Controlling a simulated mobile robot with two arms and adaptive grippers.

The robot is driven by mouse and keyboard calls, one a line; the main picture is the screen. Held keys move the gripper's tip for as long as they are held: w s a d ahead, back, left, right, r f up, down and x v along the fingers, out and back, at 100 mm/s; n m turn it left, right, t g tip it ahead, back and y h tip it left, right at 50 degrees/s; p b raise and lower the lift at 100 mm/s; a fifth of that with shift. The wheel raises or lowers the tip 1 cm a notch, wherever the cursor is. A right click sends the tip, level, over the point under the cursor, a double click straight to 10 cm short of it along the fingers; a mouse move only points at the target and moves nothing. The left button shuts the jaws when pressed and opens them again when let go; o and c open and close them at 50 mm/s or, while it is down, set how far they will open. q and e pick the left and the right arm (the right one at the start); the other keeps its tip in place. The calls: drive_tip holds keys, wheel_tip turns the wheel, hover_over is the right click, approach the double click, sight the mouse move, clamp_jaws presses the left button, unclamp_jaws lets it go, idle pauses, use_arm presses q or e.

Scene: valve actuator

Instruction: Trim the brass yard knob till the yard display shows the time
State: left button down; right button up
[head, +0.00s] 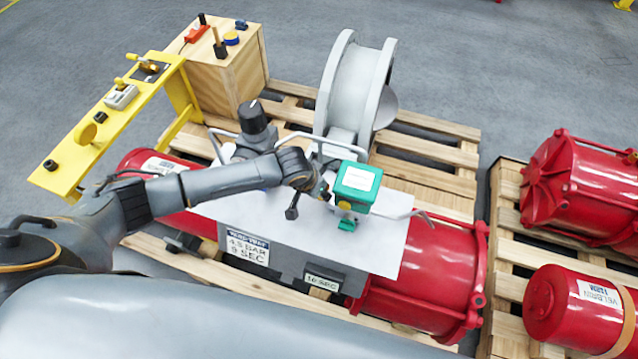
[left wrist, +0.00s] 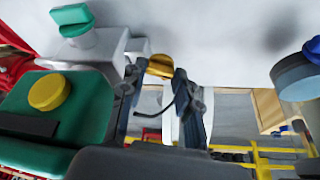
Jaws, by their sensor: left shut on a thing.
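The brass knob (left wrist: 160,66) shows in the left wrist view, beside a grey metal body, between the fingertips of my left gripper (left wrist: 159,76). The left gripper is shut on it. In the head view this gripper (head: 322,190) is beside the green box (head: 357,184) on the actuator, and the knob is hidden there. The small display (head: 324,283) on the front of the grey housing appears to read "10 SEC". A white placard (head: 248,247) to its left reads "4.5 BAR 9 SEC" under a blurred blue header. My right gripper is not in view.
The red actuator (head: 420,280) lies on a wooden pallet (head: 430,150), with a grey flanged valve body (head: 350,90) behind it. A yellow stand (head: 70,165) with fittings and a wooden crate (head: 225,75) with tools are at left. More red cylinders (head: 575,190) lie at right.

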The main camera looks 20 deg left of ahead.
use_arm(q)
drive_tip(key=c, duration=1)
unclamp_jaws()
drive_tip(key=shift+o, duration=0.2)
